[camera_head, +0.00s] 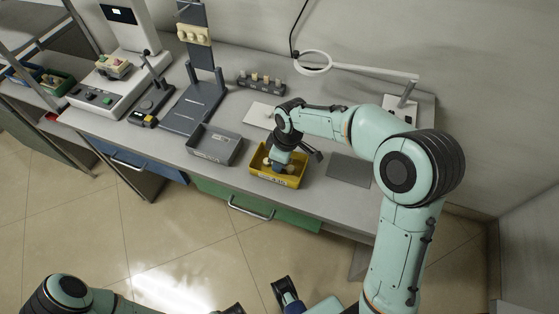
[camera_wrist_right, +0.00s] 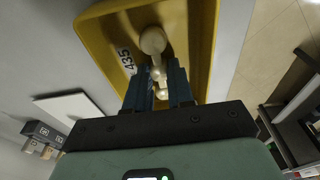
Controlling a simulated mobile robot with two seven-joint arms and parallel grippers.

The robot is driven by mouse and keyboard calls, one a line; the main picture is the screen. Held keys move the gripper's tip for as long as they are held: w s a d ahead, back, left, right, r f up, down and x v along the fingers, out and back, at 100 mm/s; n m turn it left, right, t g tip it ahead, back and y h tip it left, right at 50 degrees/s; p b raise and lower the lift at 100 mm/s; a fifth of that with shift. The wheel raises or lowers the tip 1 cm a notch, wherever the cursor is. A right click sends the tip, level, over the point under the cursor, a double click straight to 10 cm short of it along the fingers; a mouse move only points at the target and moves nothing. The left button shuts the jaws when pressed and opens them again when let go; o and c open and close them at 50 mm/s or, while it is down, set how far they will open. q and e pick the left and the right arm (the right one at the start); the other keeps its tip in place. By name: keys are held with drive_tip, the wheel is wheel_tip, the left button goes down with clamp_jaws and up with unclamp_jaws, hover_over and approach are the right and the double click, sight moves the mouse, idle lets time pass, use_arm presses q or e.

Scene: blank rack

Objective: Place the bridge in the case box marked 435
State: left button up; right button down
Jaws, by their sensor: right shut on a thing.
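The yellow case box (camera_head: 262,176) stands near the front edge of the bench. Its marking reads 435 in the right wrist view (camera_wrist_right: 125,61). My right gripper (camera_head: 279,168) reaches down into this box. In the right wrist view its two dark fingers (camera_wrist_right: 160,90) are shut on the cream, rounded bridge (camera_wrist_right: 153,41), which is inside the box walls. The fingers hide part of the bridge, and I cannot tell whether it touches the box floor. A dark part at the bottom of the head view seems to be my left gripper (camera_head: 286,290), away from the bench; its jaws are unclear.
A grey tray (camera_head: 213,146) stands left of the yellow box. A dark grey mat (camera_head: 349,170) lies to its right, and a white plate (camera_head: 262,115) behind. A dark rack (camera_head: 262,84) with cream pieces, a tall stand (camera_head: 203,80) and a ring lamp (camera_head: 313,63) stand further back.

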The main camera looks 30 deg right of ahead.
drive_tip(key=shift+f, duration=0.2)
drive_tip(key=c, duration=1)
unclamp_jaws()
drive_tip(key=shift+r, duration=0.15)
drive_tip(key=shift+r, duration=0.3)
drive_tip(key=r, duration=0.3)
drive_tip(key=s+r+p, duration=0.1)
drive_tip(key=r, duration=0.3)
drive_tip(key=d+r, duration=0.1)
drive_tip(key=r, duration=0.3)
drive_tip(key=shift+s+r+p, duration=0.2)
drive_tip(key=shift+r+p, duration=0.05)
drive_tip(key=shift+p, duration=0.1)
